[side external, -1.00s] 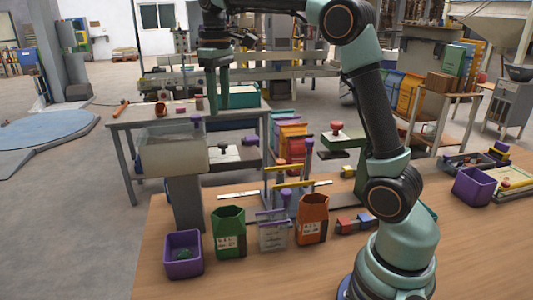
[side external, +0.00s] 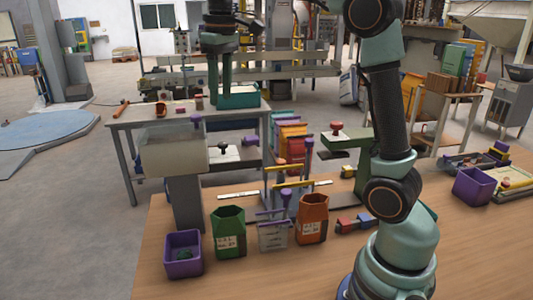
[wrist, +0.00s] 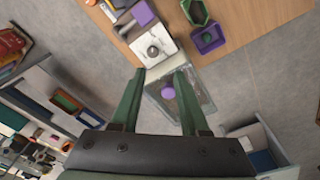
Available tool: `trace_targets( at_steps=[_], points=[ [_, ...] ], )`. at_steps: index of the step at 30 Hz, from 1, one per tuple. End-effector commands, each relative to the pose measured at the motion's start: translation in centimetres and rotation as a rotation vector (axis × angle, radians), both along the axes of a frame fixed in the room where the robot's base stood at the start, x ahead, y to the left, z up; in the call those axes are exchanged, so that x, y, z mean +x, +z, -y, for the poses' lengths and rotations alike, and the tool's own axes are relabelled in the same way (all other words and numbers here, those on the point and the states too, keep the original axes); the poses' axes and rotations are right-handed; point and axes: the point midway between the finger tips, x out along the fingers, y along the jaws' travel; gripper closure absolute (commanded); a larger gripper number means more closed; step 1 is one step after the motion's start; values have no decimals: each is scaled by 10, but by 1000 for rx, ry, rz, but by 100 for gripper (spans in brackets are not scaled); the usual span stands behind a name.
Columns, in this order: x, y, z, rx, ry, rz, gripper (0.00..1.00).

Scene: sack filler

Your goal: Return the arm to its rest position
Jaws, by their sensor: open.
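My gripper (side external: 219,90) hangs with its green fingers pointing down, high above the left part of the bench in the side external view. Its two fingers are apart with nothing between them; the wrist view shows the same open gap (wrist: 161,76). The grey hopper box (side external: 172,152) on a post is below and left of the fingers. In the wrist view the hopper (wrist: 192,103) with a purple knob (wrist: 168,93) shows beyond the gap between the fingertips, apart from them.
On the wooden bench (side external: 320,270) stand a purple bin (side external: 183,266) holding something green, a green sack (side external: 229,247), a clear container (side external: 272,236) and an orange sack (side external: 312,231). A green press-like stand (side external: 348,138) and another purple bin (side external: 473,187) are to the right. Open air surrounds the gripper.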

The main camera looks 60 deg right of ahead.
Motion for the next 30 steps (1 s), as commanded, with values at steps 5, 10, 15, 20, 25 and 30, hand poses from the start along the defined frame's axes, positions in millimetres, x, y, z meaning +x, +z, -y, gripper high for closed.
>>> trace_targets(
  at_steps=[5, 10, 15, 20, 25, 30],
  points=[
    [-33, -7, -20, -6, -16, 99, 55],
    [-64, -24, -36, -4, -34, 192, 55],
    [-95, -52, -49, 8, -53, 281, 55],
    [-120, -80, -59, 21, -67, 356, 55],
    [-134, -101, -64, 33, -78, 401, 55],
    [-138, -108, -65, 38, -81, 413, 55]
  ],
)
